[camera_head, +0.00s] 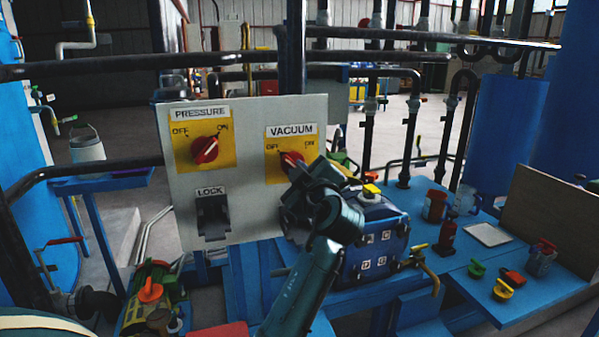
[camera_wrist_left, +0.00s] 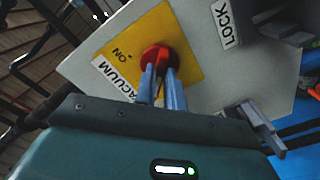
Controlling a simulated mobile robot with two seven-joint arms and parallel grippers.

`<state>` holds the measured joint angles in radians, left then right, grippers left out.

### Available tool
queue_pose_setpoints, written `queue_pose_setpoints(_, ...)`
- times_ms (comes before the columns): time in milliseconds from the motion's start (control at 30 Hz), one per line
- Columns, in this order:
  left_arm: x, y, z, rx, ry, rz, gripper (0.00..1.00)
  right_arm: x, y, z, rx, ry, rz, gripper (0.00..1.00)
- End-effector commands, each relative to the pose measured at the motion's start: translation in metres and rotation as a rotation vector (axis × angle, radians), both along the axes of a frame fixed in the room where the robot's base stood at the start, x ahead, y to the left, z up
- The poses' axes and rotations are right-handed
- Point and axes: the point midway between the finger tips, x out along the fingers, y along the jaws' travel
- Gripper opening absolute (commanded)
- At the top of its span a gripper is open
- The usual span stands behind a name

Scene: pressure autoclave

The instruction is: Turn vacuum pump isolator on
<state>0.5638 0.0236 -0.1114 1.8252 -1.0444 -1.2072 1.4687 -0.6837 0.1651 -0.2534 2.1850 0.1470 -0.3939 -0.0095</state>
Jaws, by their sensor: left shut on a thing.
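The vacuum isolator is a red rotary knob (camera_head: 291,160) on a yellow plate (camera_head: 273,171) under the VACUUM label (camera_head: 292,131), on a grey panel. The plate is marked OFF at left and ON at right. My left gripper (camera_head: 297,178) is at this knob from the lower right and partly hides it. In the left wrist view, the blue fingers of the left gripper (camera_wrist_left: 162,82) are shut on the red knob (camera_wrist_left: 158,57). The exact angle of the knob is hard to tell. My right gripper is not in view.
A similar red PRESSURE knob (camera_head: 204,150) is at the panel's upper left, with a LOCK fitting (camera_head: 212,215) below it. A blue box (camera_head: 377,238) stands right of my left arm. The blue bench (camera_head: 480,262) holds several small valves and bottles.

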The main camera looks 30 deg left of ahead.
Motion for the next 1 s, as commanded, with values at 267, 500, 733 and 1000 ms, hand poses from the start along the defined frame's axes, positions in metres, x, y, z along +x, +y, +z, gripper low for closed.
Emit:
queue_pose_setpoints(267,-0.0001,-0.0002,-0.0005,0.008,0.012,0.0,0.0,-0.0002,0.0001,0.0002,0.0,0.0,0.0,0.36)
queue_pose_setpoints(500,-0.0003,0.0002,-0.0006,0.071,0.087,0.001,0.0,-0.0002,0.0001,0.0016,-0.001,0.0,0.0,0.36)
queue_pose_setpoints(733,-0.0002,0.0001,0.0001,0.191,0.229,0.001,0.0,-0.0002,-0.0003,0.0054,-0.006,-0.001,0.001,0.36)
queue_pose_setpoints(1000,-0.0002,0.0,0.0011,0.36,0.424,0.001,0.0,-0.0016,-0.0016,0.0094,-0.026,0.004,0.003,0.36)
